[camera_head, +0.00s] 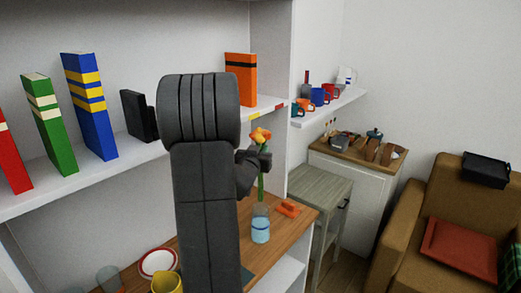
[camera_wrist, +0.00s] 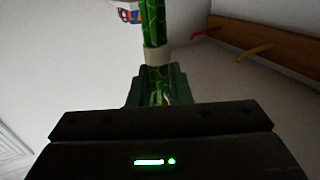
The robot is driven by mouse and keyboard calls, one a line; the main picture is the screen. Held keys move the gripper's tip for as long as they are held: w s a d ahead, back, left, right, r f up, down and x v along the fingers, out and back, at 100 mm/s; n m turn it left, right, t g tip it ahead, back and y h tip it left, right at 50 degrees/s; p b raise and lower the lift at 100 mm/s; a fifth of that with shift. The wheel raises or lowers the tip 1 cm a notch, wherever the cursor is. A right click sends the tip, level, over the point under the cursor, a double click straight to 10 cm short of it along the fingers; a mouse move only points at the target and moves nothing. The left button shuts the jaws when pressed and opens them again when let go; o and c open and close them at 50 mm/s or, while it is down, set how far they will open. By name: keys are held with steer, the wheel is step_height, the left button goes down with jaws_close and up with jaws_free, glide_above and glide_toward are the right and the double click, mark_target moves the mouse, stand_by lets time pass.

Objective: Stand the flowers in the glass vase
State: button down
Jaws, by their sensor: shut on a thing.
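The flowers (camera_head: 260,135) have orange blooms and green stems. My gripper (camera_head: 262,160) is shut on the stems and holds them upright. In the wrist view the green stems (camera_wrist: 153,25), with a pale band around them, rise from between my fingers (camera_wrist: 157,85). The glass vase (camera_head: 261,228) stands upright on the wooden top with bluish water in it. The stems hang down to about the vase's mouth in the head view. I cannot tell whether their lower ends are inside the rim or just above it. The vase does not show in the wrist view.
An orange object (camera_head: 288,209) lies just right of the vase on the wooden top (camera_head: 285,245). A red-rimmed bowl (camera_head: 158,262) and a yellow cup (camera_head: 167,283) stand to the left. A shelf with books (camera_head: 90,105) runs behind my arm.

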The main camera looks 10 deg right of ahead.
mark_target(260, 181)
steer(key=shift+f+b, duration=5.1)
steer(key=shift+f, duration=0.75)
steer(key=c, duration=1.3)
jaws_free()
steer(key=shift+o, duration=0.2)
steer(key=b+v, duration=0.2)
steer(key=v, duration=1.2)
steer(key=shift+d, duration=0.15)
